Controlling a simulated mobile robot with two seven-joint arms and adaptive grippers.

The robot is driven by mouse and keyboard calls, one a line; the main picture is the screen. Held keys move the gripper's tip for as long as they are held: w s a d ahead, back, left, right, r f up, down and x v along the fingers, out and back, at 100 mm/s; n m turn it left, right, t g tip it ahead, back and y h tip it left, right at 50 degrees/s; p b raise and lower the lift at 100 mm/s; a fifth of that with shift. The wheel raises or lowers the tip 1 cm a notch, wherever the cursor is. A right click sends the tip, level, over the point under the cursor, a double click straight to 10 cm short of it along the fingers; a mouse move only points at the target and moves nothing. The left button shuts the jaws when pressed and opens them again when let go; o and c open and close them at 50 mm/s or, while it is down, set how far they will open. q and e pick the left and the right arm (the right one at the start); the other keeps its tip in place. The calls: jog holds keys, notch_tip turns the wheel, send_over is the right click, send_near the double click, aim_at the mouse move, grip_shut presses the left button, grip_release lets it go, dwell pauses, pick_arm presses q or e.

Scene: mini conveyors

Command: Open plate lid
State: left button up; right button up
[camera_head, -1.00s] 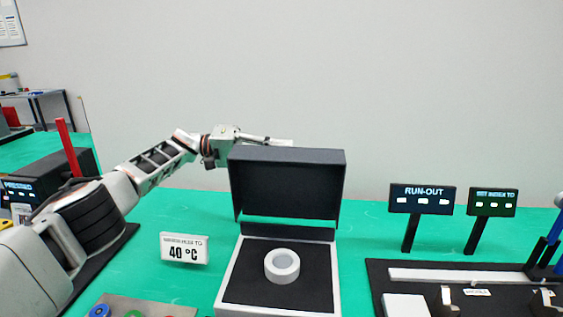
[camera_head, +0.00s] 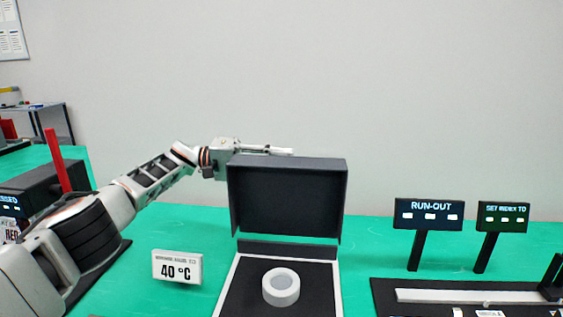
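The plate lid (camera_head: 287,200) is a dark, shallow cover that stands raised and upright at the back of the plate. The plate (camera_head: 232,287) has a light rim and a dark top, and a white ring (camera_head: 281,287) sits on it. My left arm reaches in from the left, and my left gripper (camera_head: 282,151) is just behind the lid's top edge, near its left half. The lid hides part of the gripper, so I cannot tell whether its fingers are open or touching the lid. My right gripper is not in view.
A small "40 °C" sign (camera_head: 177,267) stands left of the plate. A RUN-OUT display (camera_head: 428,214) and a second display (camera_head: 502,217) stand to the right, behind a dark fixture with a light bar (camera_head: 460,296). The green table is clear between the plate and the displays.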

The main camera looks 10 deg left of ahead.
pick_arm(q)
jog(key=r, duration=0.9)
jog(key=shift+s+r, duration=0.2)
jog(key=shift+r, duration=0.2)
jog(key=shift+w+r, duration=0.15)
jog(key=shift+w, duration=0.1)
jog(key=shift+s, duration=0.1)
